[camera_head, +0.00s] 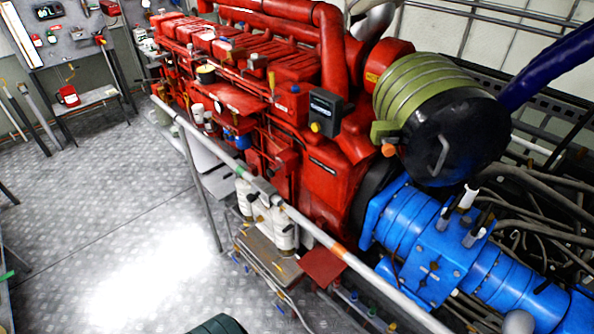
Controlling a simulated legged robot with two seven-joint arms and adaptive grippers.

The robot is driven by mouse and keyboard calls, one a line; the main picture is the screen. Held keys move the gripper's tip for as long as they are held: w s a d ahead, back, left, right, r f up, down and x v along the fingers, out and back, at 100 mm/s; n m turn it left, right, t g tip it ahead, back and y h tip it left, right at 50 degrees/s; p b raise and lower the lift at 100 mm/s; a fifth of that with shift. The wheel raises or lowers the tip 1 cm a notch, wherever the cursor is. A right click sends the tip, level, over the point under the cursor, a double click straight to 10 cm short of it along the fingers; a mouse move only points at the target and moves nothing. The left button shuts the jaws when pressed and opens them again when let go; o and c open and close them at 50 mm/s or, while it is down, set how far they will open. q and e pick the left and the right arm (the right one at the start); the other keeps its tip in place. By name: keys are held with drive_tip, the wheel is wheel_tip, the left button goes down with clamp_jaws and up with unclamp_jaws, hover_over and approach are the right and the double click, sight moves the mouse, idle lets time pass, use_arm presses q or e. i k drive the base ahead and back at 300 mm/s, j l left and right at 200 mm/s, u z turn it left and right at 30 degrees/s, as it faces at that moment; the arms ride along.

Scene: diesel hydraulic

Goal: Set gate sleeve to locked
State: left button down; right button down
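A grey metal handrail (213,143) runs diagonally from upper left to lower right in front of the red engine. A short, thicker grey collar (263,190) sits around the rail near the middle of the picture, at a joint; it looks like the gate sleeve. A green band (243,171) marks the rail just up-left of it, and an orange band (338,250) lies farther down-right. I cannot tell from this view whether the sleeve is locked. Neither of my grippers shows.
The red engine (320,190) with a black round cover (455,140) and blue hydraulic unit (430,245) stands behind the rail. The metal floor (110,220) on the left is clear. A dark rounded object (218,325) shows at the bottom edge.

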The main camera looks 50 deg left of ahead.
sight(262, 188)
drive_tip(key=u, duration=1.9)
